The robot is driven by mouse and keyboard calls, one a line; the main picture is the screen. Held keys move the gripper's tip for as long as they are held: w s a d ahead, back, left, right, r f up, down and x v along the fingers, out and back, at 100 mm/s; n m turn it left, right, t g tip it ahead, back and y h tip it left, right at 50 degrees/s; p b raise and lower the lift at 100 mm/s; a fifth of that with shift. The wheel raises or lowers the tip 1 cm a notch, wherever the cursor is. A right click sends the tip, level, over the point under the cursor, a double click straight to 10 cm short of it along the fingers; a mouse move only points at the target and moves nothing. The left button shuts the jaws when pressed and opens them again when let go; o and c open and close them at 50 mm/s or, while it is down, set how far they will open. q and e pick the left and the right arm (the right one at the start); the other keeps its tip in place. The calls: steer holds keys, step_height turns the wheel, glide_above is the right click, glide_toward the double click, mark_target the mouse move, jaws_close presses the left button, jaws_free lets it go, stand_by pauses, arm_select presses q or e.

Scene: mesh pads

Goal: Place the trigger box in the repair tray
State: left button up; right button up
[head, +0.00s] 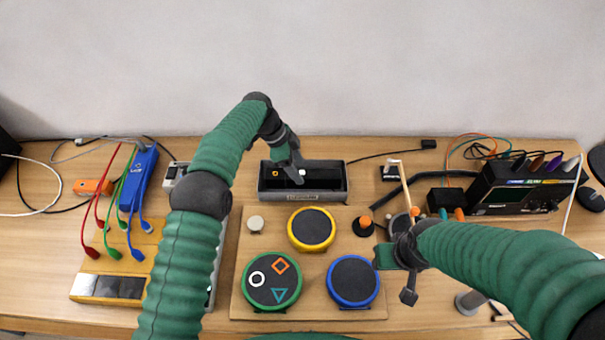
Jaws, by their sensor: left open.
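A dark grey rectangular tray (331,196), which I take as the repair tray, sits at the back middle of the table. It has a pale label on its front wall. A dark item with a small yellow mark (275,173) shows inside its left half, and may be the trigger box; my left gripper partly covers it. My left gripper (297,178) reaches down over the tray, open, its fingers close to that item. Contact cannot be made out. My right gripper (408,292) hangs at the right edge of the pad board, its jaws unclear.
A wooden board (240,300) holds green, yellow and blue-rimmed round pads (353,281). A blue device (139,178) with coloured leads stands left. A black instrument (515,188) and cables stand right. My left arm hides part of the table left of the board.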

arm_select(q)
steer(key=v, duration=0.8)
steer(key=s+a+n+t+y, duration=0.1)
steer(key=s+a+n+y, duration=0.1)
steer(key=s+a+n, duration=0.45)
steer(key=s+a+f+n+y, duration=0.1)
steer(key=s+a+n, duration=0.2)
steer(key=s, duration=0.5)
steer(key=s+a+f+n+t, duration=0.1)
steer(key=s+n, duration=0.3)
steer(key=s, duration=0.4)
steer(key=s+a+f+n+y, duration=0.1)
steer(key=s+a+n, duration=0.3)
steer(key=s, duration=0.4)
steer(key=shift+s+a+f+t+y, duration=0.3)
steer(key=shift+f, duration=0.15)
steer(key=shift+r+n+p, duration=0.25)
steer(key=shift+r+p, duration=0.2)
steer(key=shift+p, duration=0.1)
